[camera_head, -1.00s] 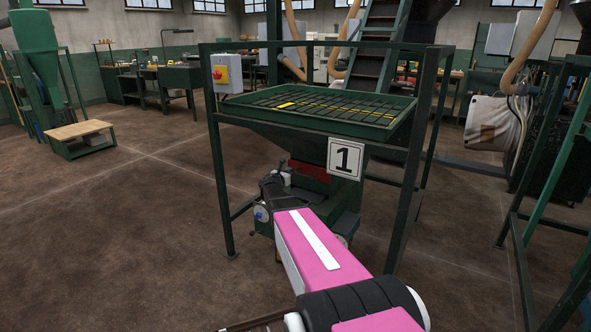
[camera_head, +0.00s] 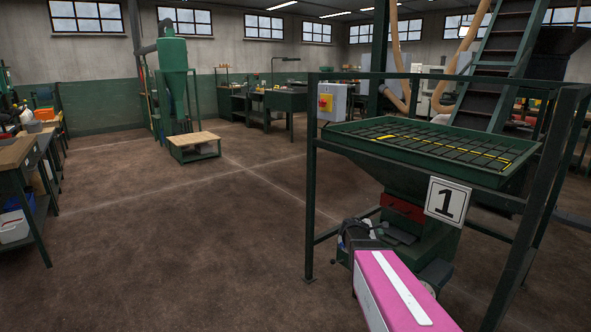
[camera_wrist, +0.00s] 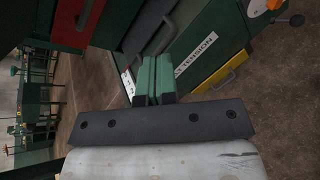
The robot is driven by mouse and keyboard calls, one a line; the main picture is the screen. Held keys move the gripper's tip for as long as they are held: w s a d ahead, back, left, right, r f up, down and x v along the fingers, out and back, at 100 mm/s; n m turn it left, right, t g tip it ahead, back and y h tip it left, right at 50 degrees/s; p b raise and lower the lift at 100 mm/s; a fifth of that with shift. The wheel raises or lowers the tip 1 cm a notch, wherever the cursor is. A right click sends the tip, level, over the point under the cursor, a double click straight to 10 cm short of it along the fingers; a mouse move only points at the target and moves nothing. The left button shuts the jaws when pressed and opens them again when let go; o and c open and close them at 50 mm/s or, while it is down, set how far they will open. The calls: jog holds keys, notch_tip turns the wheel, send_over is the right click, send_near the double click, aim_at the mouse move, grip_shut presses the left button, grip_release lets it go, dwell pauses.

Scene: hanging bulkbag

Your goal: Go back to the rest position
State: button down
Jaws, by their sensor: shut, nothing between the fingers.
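My gripper (camera_wrist: 152,84) shows in the wrist view with its two green finger pads pressed together and nothing between them. In the head view my pink arm reaches in from the lower right, and its dark end is low in front of the numbered machine (camera_head: 420,240). The fingertips cannot be made out there. In the wrist view a dark green machine body with a white label (camera_wrist: 196,54) lies beyond the fingers. I cannot tell whether the fingers touch it.
The machine's green frame (camera_head: 312,190) and slotted hopper (camera_head: 345,143) stand close on the right. A wooden-topped stand (camera_head: 194,139) and a green cyclone (camera_head: 172,70) are further back. A workbench (camera_head: 22,155) lines the left edge. The brown floor between is open.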

jog(key=s+a+f+m+g+y, duration=0.3)
jog(key=s+a+m+y, duration=0.3)
jog(key=s, duration=0.6)
jog(key=s+a+f+m+g+y, duration=0.3)
jog(key=s+a+m+y, duration=0.2)
jog(key=s+a+m, duration=0.5)
jog(key=shift+s+a+y, duration=0.4)
jog(key=shift+s+a, duration=0.1)
jog(key=shift+s, duration=0.7)
